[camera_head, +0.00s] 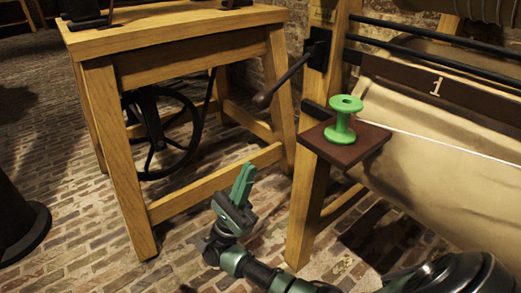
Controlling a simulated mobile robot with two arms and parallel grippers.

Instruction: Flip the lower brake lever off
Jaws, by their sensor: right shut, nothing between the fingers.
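A dark brake lever (287,82) is mounted on a black bracket on the wooden post at the upper middle. It slants down and left from the bracket to a rounded knob end. It is the only such lever I can see, so I cannot tell whether it is the lower one. My right gripper (244,173), with green fingers pointing up, is shut and empty. It shows below the lever's knob in the picture, apart from it. My left gripper is not in view.
A wooden table (180,35) with a black wheel (160,135) beneath stands at the left. A green spool (343,120) sits on a small brown shelf (350,150) on the post. Tan cloth (450,135) and dark rails fill the right. Brick floor (75,190) lies open at lower left.

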